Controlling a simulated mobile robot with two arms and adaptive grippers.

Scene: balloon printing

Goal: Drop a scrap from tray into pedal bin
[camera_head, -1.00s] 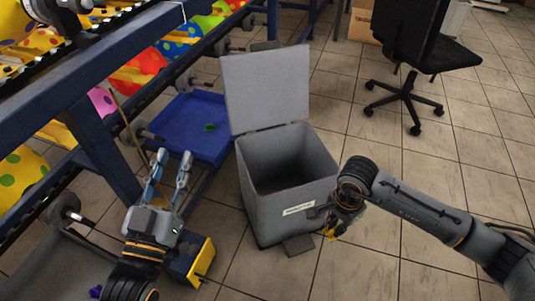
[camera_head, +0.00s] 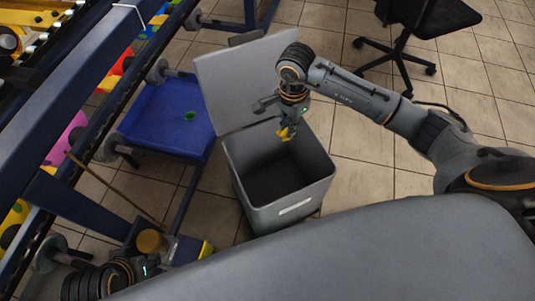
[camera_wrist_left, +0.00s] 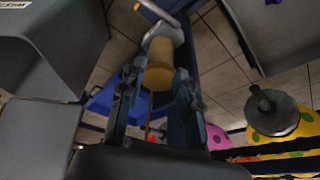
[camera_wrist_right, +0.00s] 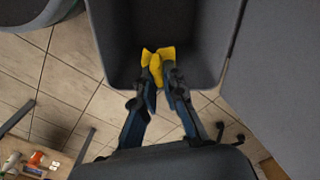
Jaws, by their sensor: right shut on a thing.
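My right gripper (camera_head: 286,118) is shut on a crumpled yellow scrap (camera_head: 286,133). It holds the scrap over the mouth of the grey pedal bin (camera_head: 310,190), near the lid side. The right wrist view also shows the yellow scrap (camera_wrist_right: 155,65) between the fingertips, in front of the bin's dark inside. The bin's lid (camera_head: 232,85) stands open. The blue tray (camera_head: 150,135) at left has a small green scrap (camera_head: 190,116) on it. My left gripper (camera_wrist_left: 158,82) has its fingers apart, with a tan cylinder (camera_wrist_left: 158,62) showing between them; contact is unclear.
A blue frame with balloons (camera_head: 62,140) runs along the left. A black office chair (camera_head: 430,20) stands at the back right. Tiled floor is clear to the right of the bin. My own body covers the lower right.

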